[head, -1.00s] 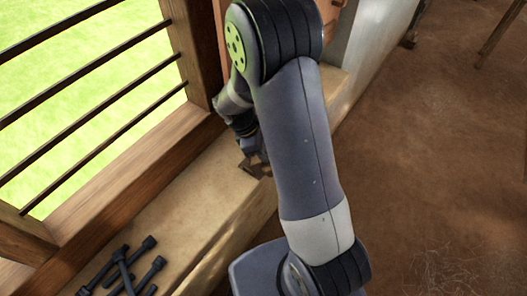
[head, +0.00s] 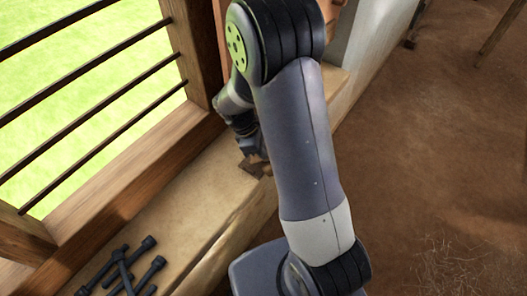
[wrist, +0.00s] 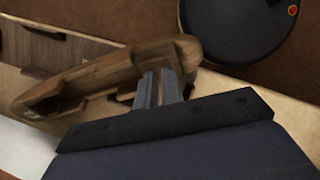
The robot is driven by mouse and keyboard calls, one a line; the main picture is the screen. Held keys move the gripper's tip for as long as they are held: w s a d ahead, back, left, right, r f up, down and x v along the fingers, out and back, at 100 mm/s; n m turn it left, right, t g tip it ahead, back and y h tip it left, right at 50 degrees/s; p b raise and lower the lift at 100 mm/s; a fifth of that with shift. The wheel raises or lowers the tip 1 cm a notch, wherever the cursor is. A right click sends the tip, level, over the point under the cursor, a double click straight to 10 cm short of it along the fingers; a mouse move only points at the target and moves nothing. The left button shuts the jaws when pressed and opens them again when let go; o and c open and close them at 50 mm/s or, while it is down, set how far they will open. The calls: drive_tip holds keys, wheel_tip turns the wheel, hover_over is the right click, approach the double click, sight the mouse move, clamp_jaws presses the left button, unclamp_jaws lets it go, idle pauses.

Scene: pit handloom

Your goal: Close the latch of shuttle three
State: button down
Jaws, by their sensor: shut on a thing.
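A wooden shuttle (wrist: 100,74) with a long boat shape and a hollowed side lies across the wrist view. My gripper (wrist: 160,76) is at the right part of this shuttle, its two grey fingers close together and shut on it. The fingers hide the spot they grip, so I cannot tell the latch or its position. In the head view my gripper (head: 249,154) is low over the window ledge, partly behind my arm. A small dark brown piece of the shuttle (head: 258,168) shows just below it.
Several dark pegs (head: 122,268) lie on the ledge (head: 185,205) at the lower left. A barred window (head: 95,95) borders the ledge on the left. Another wooden piece (wrist: 62,48) with recesses lies left of the shuttle. Bare earth floor (head: 430,150) is open on the right.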

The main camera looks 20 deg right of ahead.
drive_tip(key=m+b, duration=0.3)
drive_tip(key=m, duration=0.1)
drive_tip(key=shift+f+m+t, duration=0.15)
drive_tip(key=shift+m+t, duration=0.15)
drive_tip(key=shift+t, duration=0.1)
drive_tip(key=m+h+b, duration=0.1)
drive_tip(key=m+b, duration=0.2)
drive_tip(key=m, duration=0.1)
drive_tip(key=shift+s+a, duration=0.1)
drive_tip(key=m+b, duration=0.3)
drive_tip(key=m, duration=0.1)
drive_tip(key=shift+m+t+h+b, duration=0.3)
drive_tip(key=shift+h, duration=0.1)
drive_tip(key=shift+a+m+h+b, duration=0.1)
drive_tip(key=shift+m+h+b, duration=0.2)
drive_tip(key=shift+m+b, duration=1.1)
drive_tip(key=shift+m+p, duration=0.3)
drive_tip(key=shift+m, duration=0.2)
drive_tip(key=c, duration=1.8)
unclamp_jaws()
